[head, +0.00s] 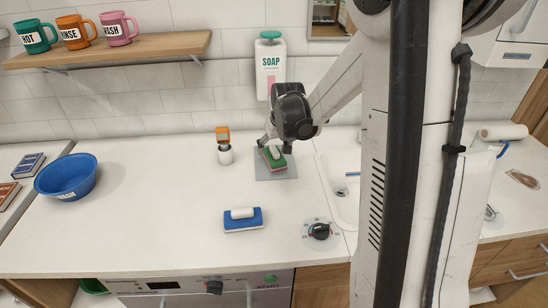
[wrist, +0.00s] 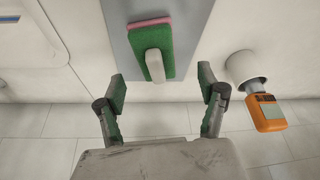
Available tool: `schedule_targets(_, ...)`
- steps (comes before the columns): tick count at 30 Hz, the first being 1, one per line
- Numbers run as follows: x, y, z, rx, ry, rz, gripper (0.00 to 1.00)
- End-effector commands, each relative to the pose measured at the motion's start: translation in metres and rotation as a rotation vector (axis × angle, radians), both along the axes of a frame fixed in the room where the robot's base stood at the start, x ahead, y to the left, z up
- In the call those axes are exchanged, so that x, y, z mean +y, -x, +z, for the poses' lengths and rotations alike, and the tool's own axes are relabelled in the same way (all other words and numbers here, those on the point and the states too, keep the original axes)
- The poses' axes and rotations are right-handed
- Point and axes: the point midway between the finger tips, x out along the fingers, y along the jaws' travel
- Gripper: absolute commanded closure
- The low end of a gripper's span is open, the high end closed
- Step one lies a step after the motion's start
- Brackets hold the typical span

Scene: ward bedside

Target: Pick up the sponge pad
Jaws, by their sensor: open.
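A green sponge pad (head: 279,162) with a pink layer and a pale handle lies on a grey plate (head: 288,174) on the counter. It also shows in the wrist view, where the green pad (wrist: 141,42) and its handle (wrist: 154,66) point toward my gripper (wrist: 162,88). My gripper is open and empty, its two fingers to either side of the handle's line and apart from it. In the head view my gripper is just above the pad and partly hides it. A blue pad (head: 243,225) with a white handle lies nearer the counter's front.
An orange-topped device in a white holder (head: 225,156) stands left of the plate, also seen in the wrist view (wrist: 268,112). A soap bottle (head: 270,72) is behind, a sink (head: 342,200) to the right. A blue bowl (head: 66,178) stands far left; the counter between is clear.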

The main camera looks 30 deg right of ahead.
Motion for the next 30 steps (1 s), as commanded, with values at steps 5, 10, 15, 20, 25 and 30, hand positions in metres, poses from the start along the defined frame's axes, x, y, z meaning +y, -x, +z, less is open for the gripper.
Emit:
schedule_targets(5, -0.001, -0.003, -0.009, 0.0, 0.0, 0.0, 0.29)
schedule_targets(10, -0.003, -0.007, -0.017, 0.0, 0.0, 0.0, 0.29)
schedule_targets(15, -0.009, -0.015, -0.034, 0.0, 0.0, -0.001, 0.29)
schedule_targets(20, -0.01, -0.021, -0.049, 0.0, 0.0, 0.0, 0.29)
schedule_targets(25, -0.011, -0.024, -0.056, 0.0, 0.0, 0.0, 0.29)
schedule_targets(30, -0.011, -0.024, -0.056, 0.0, 0.0, 0.0, 0.29)
